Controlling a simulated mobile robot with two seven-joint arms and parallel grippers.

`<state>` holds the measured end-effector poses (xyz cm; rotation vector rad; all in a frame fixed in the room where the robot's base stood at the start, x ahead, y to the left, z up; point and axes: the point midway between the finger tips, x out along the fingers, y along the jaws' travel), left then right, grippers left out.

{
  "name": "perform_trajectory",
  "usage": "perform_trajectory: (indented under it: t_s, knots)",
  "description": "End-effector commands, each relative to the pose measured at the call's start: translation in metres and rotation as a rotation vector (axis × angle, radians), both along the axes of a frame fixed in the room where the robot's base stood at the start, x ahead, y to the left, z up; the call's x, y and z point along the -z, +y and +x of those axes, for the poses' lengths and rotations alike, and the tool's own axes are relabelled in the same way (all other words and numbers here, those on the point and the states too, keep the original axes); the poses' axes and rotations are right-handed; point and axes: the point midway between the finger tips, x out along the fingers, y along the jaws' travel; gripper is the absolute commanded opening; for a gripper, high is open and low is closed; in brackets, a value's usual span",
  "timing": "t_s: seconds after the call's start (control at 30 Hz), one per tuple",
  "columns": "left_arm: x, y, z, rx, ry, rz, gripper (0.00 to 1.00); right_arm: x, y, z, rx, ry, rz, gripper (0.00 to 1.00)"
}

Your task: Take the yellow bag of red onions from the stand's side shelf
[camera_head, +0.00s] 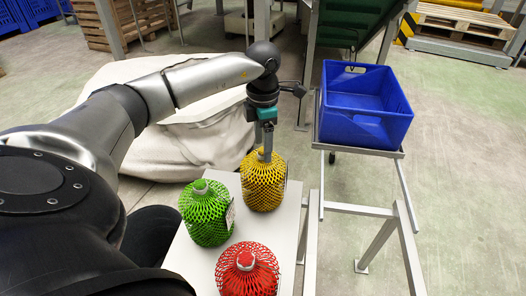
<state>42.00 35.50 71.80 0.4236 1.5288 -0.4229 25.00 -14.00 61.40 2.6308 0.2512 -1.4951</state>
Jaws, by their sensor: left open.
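The yellow net bag (263,184) stands upright at the far end of the pale side shelf (188,256), with a label on its right side. What it holds cannot be made out through the net. My left gripper (266,153) points down over the top of this bag, its fingers at the bag's neck. It is open, and the neck is partly hidden behind the fingers. My right gripper does not show.
A green net bag (207,214) stands left of the yellow one, and a red net bag (247,272) stands nearer. A blue crate (366,108) rests on a metal stand (357,209) at right. A large white sack (190,128) lies behind the shelf.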

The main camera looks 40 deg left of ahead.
Motion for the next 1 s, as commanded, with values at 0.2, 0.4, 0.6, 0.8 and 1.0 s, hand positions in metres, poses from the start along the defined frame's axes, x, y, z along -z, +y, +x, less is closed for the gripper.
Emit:
perform_trajectory:
  t_s: [0.2,0.4,0.6,0.8,1.0]
  knots:
    - [0.0017,-0.0001,0.0000,0.000,0.000,0.000,0.75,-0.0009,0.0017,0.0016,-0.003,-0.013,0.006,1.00]
    - [0.0016,-0.0001,0.0000,0.000,0.000,0.000,0.62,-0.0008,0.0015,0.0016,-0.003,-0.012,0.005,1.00]
    - [0.0015,-0.0002,0.0000,0.000,0.001,-0.001,0.39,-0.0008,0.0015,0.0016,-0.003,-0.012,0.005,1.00]
    - [0.0015,-0.0002,0.0000,0.000,0.001,-0.001,0.17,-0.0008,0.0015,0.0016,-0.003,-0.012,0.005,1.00]
    - [0.0014,-0.0002,0.0000,0.000,0.001,-0.001,0.00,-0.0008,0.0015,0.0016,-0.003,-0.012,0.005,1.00]
